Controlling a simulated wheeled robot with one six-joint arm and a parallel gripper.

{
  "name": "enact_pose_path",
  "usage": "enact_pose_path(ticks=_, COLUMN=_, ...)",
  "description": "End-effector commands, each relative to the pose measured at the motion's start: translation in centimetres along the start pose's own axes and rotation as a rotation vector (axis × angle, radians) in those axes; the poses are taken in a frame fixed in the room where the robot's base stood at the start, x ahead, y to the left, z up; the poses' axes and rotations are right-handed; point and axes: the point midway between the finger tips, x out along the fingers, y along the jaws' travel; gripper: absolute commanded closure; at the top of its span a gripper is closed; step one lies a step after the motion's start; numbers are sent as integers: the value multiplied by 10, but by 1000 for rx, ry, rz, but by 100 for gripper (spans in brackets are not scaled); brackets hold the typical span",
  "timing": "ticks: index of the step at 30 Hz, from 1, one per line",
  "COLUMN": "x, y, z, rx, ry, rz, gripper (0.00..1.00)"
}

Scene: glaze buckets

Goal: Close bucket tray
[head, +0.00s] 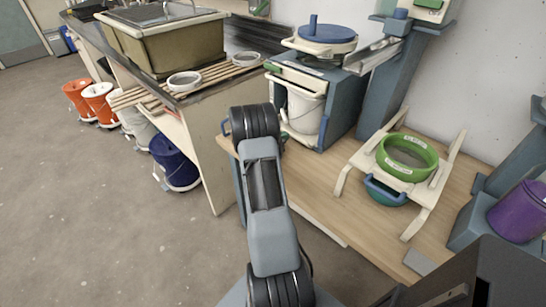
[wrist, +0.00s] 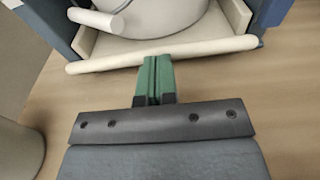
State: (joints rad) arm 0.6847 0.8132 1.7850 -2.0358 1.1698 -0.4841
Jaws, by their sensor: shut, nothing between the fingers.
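The bucket tray is cream, with a rounded front bar (wrist: 205,49) across the upper part of the wrist view. A white bucket (wrist: 150,18) stands on it, and in the head view the bucket (head: 305,110) sits inside a blue-grey housing (head: 343,100). The front bar lies just in front of the housing's side walls. My gripper (wrist: 157,60) has green fingers, shut and empty, with the tips at the front bar. I cannot tell whether they touch it. In the head view my arm hides the gripper and part of the tray's front.
A wooden bench top (head: 330,190) lies below the housing. A cream stand with a green ring (head: 407,155) is to its right, and a purple bucket (head: 520,210) is further right. A counter with a sink (head: 165,35) is at left.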

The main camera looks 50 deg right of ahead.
Motion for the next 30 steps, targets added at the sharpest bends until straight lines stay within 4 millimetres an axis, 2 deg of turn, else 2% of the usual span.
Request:
enact_pose_path(ticks=4, x=1, y=6, z=1, rx=-2, ry=0, rz=16, gripper=100)
enact_pose_path(ticks=17, x=1, y=2, z=1, rx=1, ry=-3, rz=6, gripper=100)
enact_pose_path(ticks=20, x=-11, y=3, z=-3, rx=0, ry=-2, rz=9, gripper=100)
enact_pose_path(ticks=24, x=-38, y=4, z=-13, rx=-4, ry=0, rz=18, gripper=100)
enact_pose_path(ticks=30, x=-81, y=4, z=-12, rx=-4, ry=1, rz=18, gripper=100)
